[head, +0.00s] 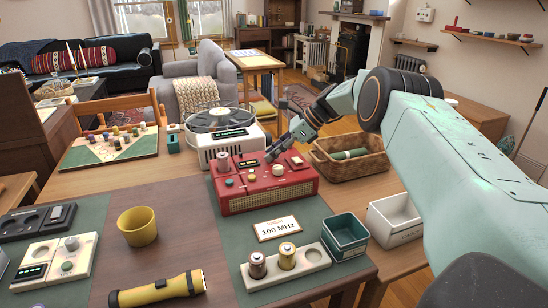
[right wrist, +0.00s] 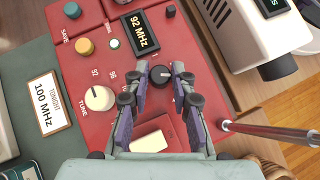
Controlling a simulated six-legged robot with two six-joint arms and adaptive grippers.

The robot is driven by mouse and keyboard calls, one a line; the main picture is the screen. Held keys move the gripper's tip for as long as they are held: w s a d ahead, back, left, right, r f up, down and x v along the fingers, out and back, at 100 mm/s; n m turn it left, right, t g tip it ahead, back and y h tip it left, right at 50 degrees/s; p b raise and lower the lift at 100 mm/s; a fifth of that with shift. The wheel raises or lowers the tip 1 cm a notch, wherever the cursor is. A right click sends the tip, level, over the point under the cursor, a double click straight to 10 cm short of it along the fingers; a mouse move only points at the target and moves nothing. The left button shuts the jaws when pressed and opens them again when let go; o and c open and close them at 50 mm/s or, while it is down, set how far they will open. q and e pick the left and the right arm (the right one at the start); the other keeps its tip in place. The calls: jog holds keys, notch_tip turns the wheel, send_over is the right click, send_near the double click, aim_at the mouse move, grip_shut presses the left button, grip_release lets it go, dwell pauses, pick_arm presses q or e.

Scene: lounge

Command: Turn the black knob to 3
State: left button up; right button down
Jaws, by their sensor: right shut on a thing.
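The black knob (right wrist: 158,76) sits on the top panel of the red radio (head: 228,205), which also fills the right wrist view (right wrist: 70,75). My right gripper (head: 269,157) reaches down to the radio from the right. In the right wrist view its fingertips (right wrist: 159,74) are on either side of the black knob, shut on it. The numbers around the knob are too small or hidden to read, and its setting is unclear. The radio's display (right wrist: 139,35) reads 92 MHz. My left gripper is not in view.
A card (head: 278,229) reads 100 MHz.

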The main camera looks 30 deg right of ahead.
jog(key=shift+f+n+b, duration=0.2)
jog(key=shift+n+b, duration=0.1)
jog(key=shift+b, duration=0.05)
jog(key=shift+g, duration=0.3)
jog(key=c, duration=1.4)
grip_release()
jog(key=shift+r, duration=0.15)
jog(key=shift+s+d+r, duration=0.15)
jog(key=shift+d+r, duration=0.15)
jog(key=shift+r, duration=0.1)
jog(key=v, duration=1.1)
jog(key=shift+s+d+f, duration=0.15)
jog(key=shift+d, duration=0.05)
